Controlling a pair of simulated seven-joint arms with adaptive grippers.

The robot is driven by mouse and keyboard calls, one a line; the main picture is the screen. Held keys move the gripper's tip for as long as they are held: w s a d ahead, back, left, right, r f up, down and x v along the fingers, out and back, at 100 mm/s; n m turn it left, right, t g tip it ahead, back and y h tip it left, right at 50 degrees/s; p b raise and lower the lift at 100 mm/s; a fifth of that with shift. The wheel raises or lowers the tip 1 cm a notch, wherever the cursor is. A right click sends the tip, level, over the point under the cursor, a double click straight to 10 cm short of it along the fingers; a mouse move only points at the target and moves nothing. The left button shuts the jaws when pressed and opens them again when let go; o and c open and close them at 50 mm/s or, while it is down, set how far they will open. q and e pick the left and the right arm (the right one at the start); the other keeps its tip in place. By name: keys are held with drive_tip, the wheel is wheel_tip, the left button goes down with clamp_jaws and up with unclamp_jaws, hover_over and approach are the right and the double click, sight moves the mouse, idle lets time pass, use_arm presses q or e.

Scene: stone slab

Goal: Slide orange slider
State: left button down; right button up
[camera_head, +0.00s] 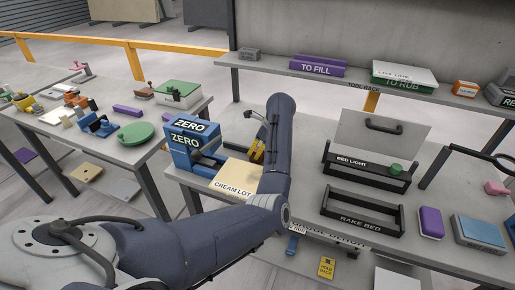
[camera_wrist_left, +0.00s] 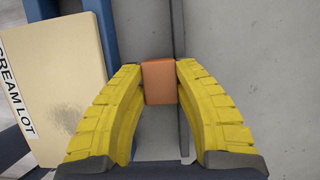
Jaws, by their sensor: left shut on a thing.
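The orange slider (camera_wrist_left: 159,82) shows in the left wrist view as a small orange block between the two yellow fingers of my left gripper (camera_wrist_left: 160,85). The fingertips touch it on both sides. It sits at a grey rail or slot (camera_wrist_left: 160,25) that runs up the picture. My right gripper is not in view.
The blue ZERO stand (camera_head: 186,140) is just left of my gripper, with the CREAM LOT board (camera_head: 235,186) in front. The RAKE BED frame (camera_head: 361,221) and BED LIGHT tray (camera_head: 368,173) stand to the right. Bare slab (camera_head: 310,135) lies between.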

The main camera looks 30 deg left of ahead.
use_arm(q)
drive_tip(key=c, duration=1)
unclamp_jaws()
drive_tip(key=shift+o, duration=0.2)
drive_tip(key=v, duration=1.2)
